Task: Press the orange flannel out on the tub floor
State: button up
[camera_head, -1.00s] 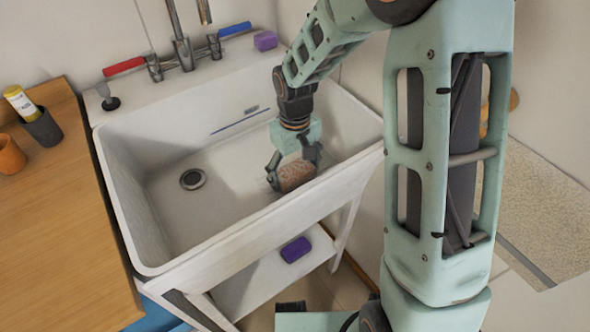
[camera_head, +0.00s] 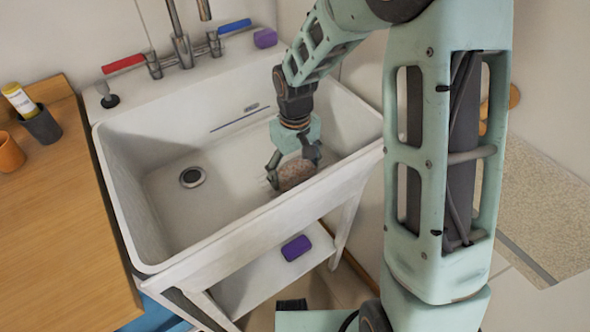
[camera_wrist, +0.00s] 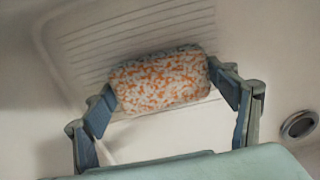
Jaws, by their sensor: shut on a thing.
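The flannel (camera_wrist: 160,80) is a thick, rounded block speckled orange and white. In the wrist view it sits between my fingertips, over the ribbed part of the tub floor. My gripper (camera_wrist: 163,90) is shut on it from both sides. In the head view my gripper (camera_head: 293,170) reaches down into the right side of the white tub (camera_head: 210,262), with the flannel (camera_head: 296,176) between its fingers near the front wall. I cannot tell whether the flannel touches the floor.
The drain (camera_head: 193,177) lies left of my gripper, with clear floor around it. Taps with a red handle (camera_head: 124,66) and a blue handle (camera_head: 234,28) stand at the back. A wooden counter (camera_head: 60,240) adjoins the left side.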

jog(key=shift+s+f, duration=0.1)
jog(key=shift+f, duration=0.45)
dwell(1.1)
dwell(3.8)
jog(key=shift+r+p, duration=0.45)
jog(key=shift+r, duration=0.05)
notch_tip(320, 180, up, 14)
jog(key=p, duration=1)
jog(key=shift+r+p, duration=0.15)
jog(key=shift+p, duration=0.15)
